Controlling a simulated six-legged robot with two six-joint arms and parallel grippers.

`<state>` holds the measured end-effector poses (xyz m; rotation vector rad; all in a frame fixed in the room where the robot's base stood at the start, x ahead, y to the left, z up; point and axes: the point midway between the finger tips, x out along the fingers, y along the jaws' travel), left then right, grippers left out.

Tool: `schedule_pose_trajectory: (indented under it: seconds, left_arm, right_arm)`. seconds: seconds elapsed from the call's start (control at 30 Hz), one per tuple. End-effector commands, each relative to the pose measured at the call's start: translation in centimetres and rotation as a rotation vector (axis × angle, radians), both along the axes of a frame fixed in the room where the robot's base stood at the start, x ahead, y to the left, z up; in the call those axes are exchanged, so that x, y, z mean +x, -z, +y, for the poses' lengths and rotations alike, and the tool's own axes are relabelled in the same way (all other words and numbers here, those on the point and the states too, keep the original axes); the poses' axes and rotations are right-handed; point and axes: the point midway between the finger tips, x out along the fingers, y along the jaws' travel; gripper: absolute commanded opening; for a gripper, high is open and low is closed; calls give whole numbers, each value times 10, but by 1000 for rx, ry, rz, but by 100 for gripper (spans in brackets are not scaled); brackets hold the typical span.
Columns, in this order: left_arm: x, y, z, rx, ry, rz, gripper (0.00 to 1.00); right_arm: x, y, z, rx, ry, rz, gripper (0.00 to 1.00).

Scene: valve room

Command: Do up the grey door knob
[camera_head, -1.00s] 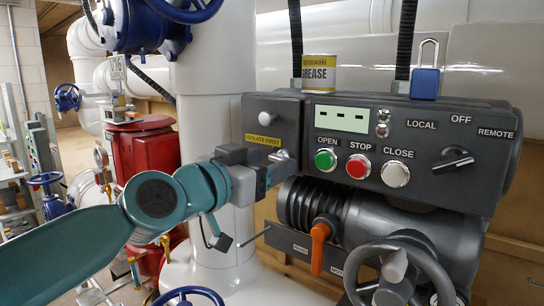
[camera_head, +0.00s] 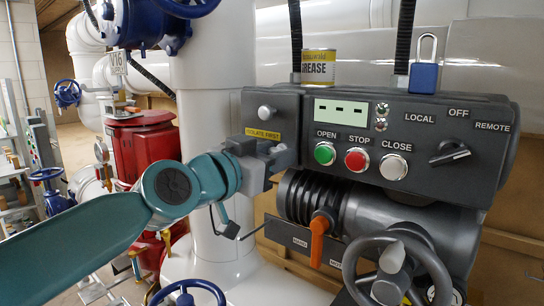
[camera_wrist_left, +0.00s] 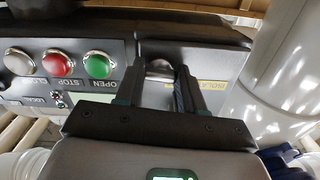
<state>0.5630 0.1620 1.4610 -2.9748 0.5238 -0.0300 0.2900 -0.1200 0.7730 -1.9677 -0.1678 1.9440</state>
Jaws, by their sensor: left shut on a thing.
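The dark grey control box has a small door at its left end, with a yellow "ISOLATE FIRST" label (camera_head: 263,134). A light grey round knob (camera_head: 266,112) stands free above the label. My left gripper (camera_head: 283,157) reaches the lower right of this door and is shut on a grey knob. In the left wrist view, which is upside down, a piece of this silvery grey knob (camera_wrist_left: 160,68) shows between the two dark fingers. The fingers and wrist hide most of it in the head view. My right gripper is not in view.
Green, red and white push buttons (camera_head: 357,159) and a selector switch (camera_head: 449,153) lie to the right. A grease can (camera_head: 319,68) and a blue padlock (camera_head: 424,75) are on top. An orange lever (camera_head: 318,240) and a grey handwheel (camera_head: 398,258) are below.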

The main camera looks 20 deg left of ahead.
Motion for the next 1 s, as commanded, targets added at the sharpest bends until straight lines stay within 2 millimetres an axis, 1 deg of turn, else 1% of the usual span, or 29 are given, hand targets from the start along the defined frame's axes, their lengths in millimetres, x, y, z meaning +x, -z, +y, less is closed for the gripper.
schedule_pose_trajectory:
  seconds: [0.27, 0.7, 1.0]
  left_arm:
    - [0, 2, 0, 160, -1, -64, 8]
    - [0, 2, 0, 549, -2, -206, 8]
    - [-1, 1, 0, 817, -1, -302, 8]
  right_arm:
    - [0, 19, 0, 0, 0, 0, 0]
    - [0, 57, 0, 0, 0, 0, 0]
    - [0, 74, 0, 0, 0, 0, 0]
